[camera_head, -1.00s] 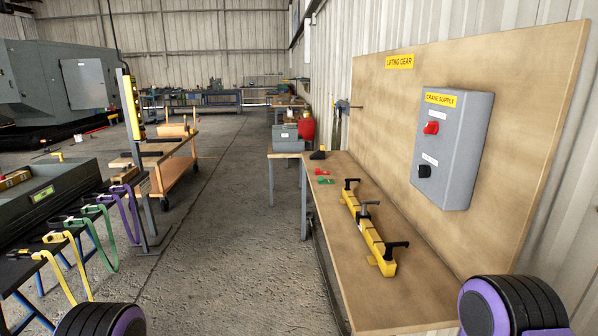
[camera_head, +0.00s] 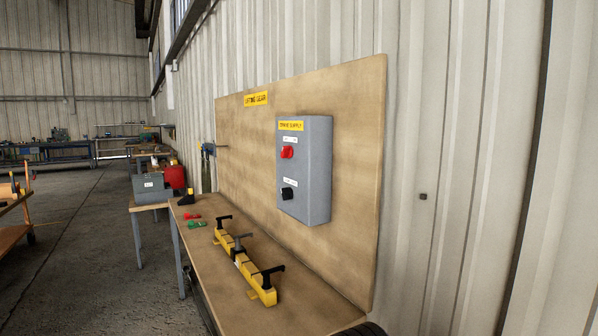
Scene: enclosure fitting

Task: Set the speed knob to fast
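A grey box labelled "CRANE SUPPLY" (camera_head: 318,205) is fixed to the upright wooden board. It carries a red knob (camera_head: 287,152) above and a black knob (camera_head: 288,193) below. Each knob has a small white label over it, too small to read. I cannot tell which way the black knob, likely the speed knob, points. Neither of my grippers is in view. Only a dark rounded piece, perhaps part of my arm, shows at the bottom edge.
A wooden bench (camera_head: 225,290) runs below the board (camera_head: 350,120). On it lies a yellow bar with black T-handles (camera_head: 245,265), and small red and green pieces farther back. A grey toolbox (camera_head: 152,188) and a red container (camera_head: 176,177) stand beyond. Floor at left is open.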

